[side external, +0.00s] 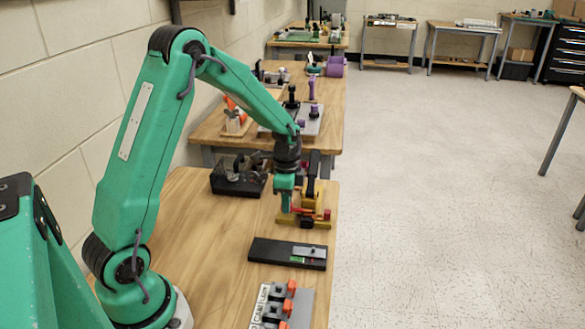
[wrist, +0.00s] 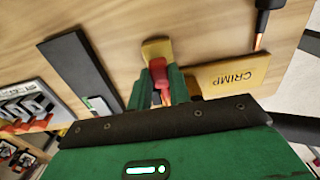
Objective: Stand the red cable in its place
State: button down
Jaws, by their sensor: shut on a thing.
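The red cable (wrist: 158,72) shows in the wrist view between the two green fingers of my gripper (wrist: 163,88), with a copper-coloured end toward the gripper body. My gripper is shut on it. In the side external view my gripper (side external: 285,205) points down at the left part of the yellow crimp station (side external: 316,223), low over the table. A yellow block marked CRIMP (wrist: 228,76) is right of the fingers in the wrist view, and another yellow piece (wrist: 157,49) lies just beyond the cable. Whether the cable touches the station I cannot tell.
A black slab with a grey-green piece (side external: 287,253) lies in front of the station. A labelled grey rack with orange parts (side external: 283,304) is nearer. A dark open bin (side external: 238,178) stands behind left. Bare wood (side external: 195,225) is free at left.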

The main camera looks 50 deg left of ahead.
jog(key=shift+f, duration=0.55)
jog(key=c, duration=1.6)
grip_release()
jog(key=shift+r, duration=0.2)
jog(key=shift+r, duration=1.3)
jog(key=o, duration=0.5)
jog(key=shift+o, duration=0.2)
